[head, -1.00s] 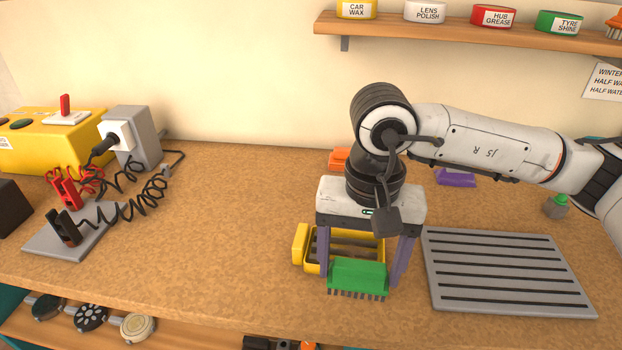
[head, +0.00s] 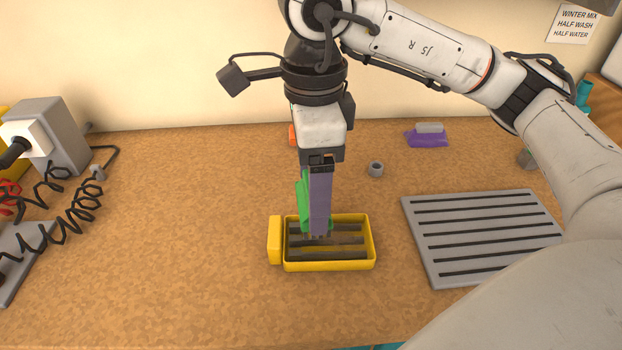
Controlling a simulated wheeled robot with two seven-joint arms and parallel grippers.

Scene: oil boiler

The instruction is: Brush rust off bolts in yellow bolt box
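The yellow bolt box (head: 372,250) sits on the cork-coloured bench, with a yellow block at its left end. Dark bolts (head: 345,255) lie lengthwise inside it. My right gripper (head: 319,230) comes down from above, seen side-on, with its fingertips over the box's middle. It is shut on the green brush (head: 304,198), which shows mostly along the left of the purple finger. The brush's lower end is at the bolts; I cannot tell whether it touches them. The fingers hide part of the brush and some bolts. My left gripper is not in view.
A grey slotted tray (head: 480,235) lies right of the box. A grey charger box (head: 55,135) with coiled cables stands at left. The bench between is clear.

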